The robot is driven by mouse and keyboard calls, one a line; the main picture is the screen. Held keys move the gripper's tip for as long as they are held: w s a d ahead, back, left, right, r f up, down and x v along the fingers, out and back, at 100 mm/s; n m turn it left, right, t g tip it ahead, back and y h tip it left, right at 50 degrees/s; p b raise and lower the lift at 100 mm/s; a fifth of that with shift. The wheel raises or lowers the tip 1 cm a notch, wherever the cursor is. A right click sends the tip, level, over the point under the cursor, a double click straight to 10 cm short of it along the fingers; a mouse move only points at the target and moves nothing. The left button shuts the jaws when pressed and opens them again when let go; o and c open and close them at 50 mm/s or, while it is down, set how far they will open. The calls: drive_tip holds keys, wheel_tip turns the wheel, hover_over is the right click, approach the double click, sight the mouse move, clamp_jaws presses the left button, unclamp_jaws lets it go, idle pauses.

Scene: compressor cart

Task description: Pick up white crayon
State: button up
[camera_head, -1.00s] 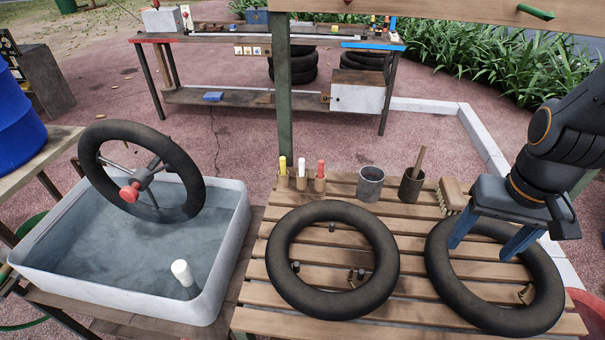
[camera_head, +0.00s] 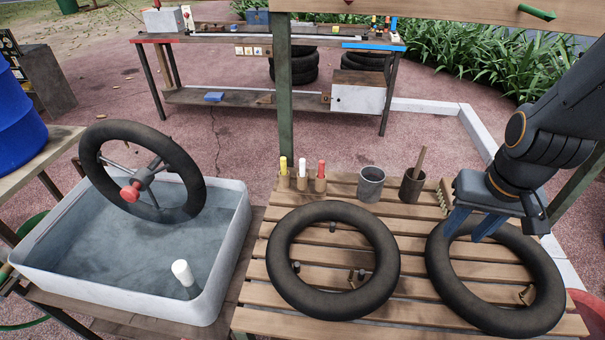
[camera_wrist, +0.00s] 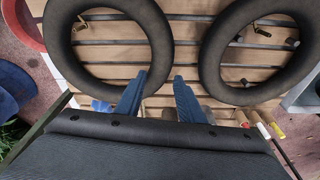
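The white crayon (camera_head: 302,168) stands upright in a small wooden holder on the slatted table, between a yellow crayon (camera_head: 283,166) and a red crayon (camera_head: 321,169). In the wrist view the white crayon (camera_wrist: 263,130) shows at the lower right, small and partly cut by my gripper's body. My gripper (camera_head: 470,232) is over the far part of the right tyre, well to the right of the crayons. In the wrist view its two blue fingers (camera_wrist: 161,77) are apart with nothing between them.
A grey metal cup (camera_head: 371,184) and a dark cup (camera_head: 411,188) with a wooden stick stand between the crayons and my gripper. Two black tyres, left (camera_head: 281,289) and right (camera_head: 549,288), lie on the table (camera_head: 245,321). A water tub (camera_head: 236,232) stands at left.

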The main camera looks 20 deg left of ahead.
drive_tip(key=w+a+f+n+t+y, duration=0.1)
drive_tip(key=w+a+f+n+t, duration=0.2)
drive_tip(key=w+a, duration=0.7)
drive_tip(key=n+t+y, duration=0.3)
drive_tip(key=t+y, duration=0.3)
approach(303, 164)
drive_tip(key=x, duration=0.4)
drive_tip(key=shift+p+x, duration=0.95)
drive_tip(key=shift+x, duration=2.55)
drive_tip(key=shift+c, duration=0.5)
clamp_jaws()
